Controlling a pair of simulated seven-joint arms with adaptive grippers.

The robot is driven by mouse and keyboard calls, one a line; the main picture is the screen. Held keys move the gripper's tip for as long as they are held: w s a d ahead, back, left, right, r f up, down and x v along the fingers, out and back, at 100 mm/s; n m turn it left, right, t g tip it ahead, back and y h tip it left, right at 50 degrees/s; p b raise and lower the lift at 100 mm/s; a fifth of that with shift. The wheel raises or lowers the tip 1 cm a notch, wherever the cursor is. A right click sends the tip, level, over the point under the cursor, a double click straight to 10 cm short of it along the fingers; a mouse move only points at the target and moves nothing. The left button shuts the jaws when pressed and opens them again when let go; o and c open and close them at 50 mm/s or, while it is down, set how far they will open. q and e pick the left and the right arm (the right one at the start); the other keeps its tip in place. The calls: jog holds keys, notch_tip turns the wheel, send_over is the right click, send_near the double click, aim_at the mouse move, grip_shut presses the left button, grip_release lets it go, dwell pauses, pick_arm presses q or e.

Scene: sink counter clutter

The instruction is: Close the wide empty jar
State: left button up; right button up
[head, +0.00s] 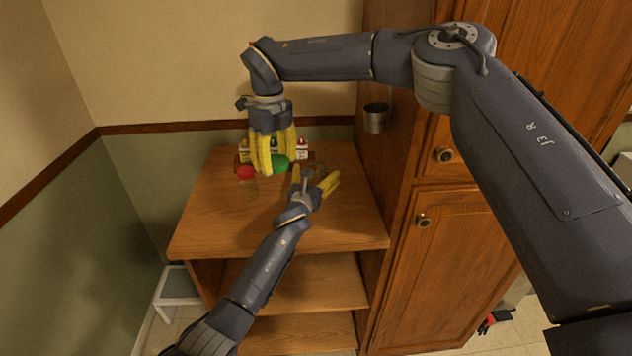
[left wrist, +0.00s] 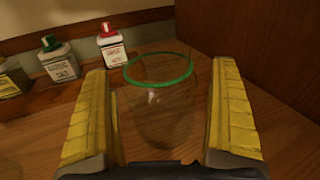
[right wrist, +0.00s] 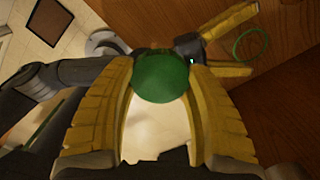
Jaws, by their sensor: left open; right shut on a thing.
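The wide clear glass jar (left wrist: 158,110) stands upright and uncapped, with a green rim, between the spread yellow fingers of my left gripper (left wrist: 160,125). I see no contents in it. In the head view my left gripper (head: 317,182) is low over the counter with the jar at its fingertips. My right gripper (right wrist: 162,85) is shut on a round green lid (right wrist: 161,76). The lid also shows in the head view (head: 280,162), left of the jar and apart from it. The right wrist view shows the jar's green rim (right wrist: 251,45) beyond my left fingers.
Small spice containers (left wrist: 57,57) (left wrist: 111,45) sit in a wooden rack (left wrist: 80,75) at the back. A tall wooden cabinet (head: 395,190) bounds the right side. The front of the counter (head: 220,230) is clear.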

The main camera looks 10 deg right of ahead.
aim_at(318, 161)
pick_arm(q)
jog(key=shift+c, duration=0.4)
jog(key=c, duration=1.3)
jog(key=shift+r, duration=0.1)
jog(key=shift+c, duration=0.2)
jog(key=shift+r, duration=1.6)
jog(key=v, duration=1.8)
jog(key=shift+r, duration=0.1)
jog(key=o, duration=0.6)
jog(key=c, duration=0.9)
jog(key=shift+o, duration=0.2)
